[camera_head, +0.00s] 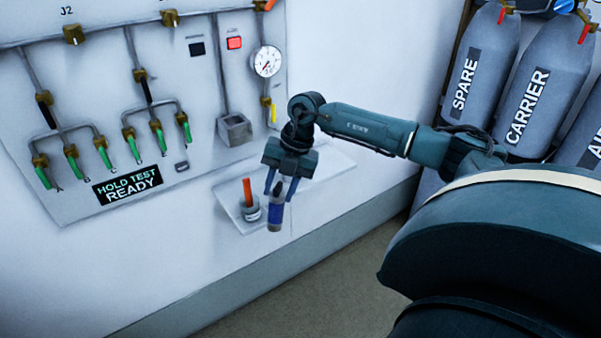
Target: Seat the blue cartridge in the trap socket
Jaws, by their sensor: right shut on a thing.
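The blue cartridge (275,214) hangs roughly upright between the fingers of my right gripper (279,191), which is shut on it and points down. Cartridge and gripper appear in front of the small white shelf, to the right of an orange stick in a round grey holder. A grey, open-topped square box (235,131) on the wall panel, up and left of the gripper, looks like the trap socket. It looks empty, though its inside is small in the picture. The cartridge is apart from it. My left gripper is out of view.
The orange stick (247,190) stands in a round grey holder (250,212) on the white shelf (322,171). A gauge (266,62) and green-tipped valves (72,168) are on the panel. Grey cylinders (530,100) stand right.

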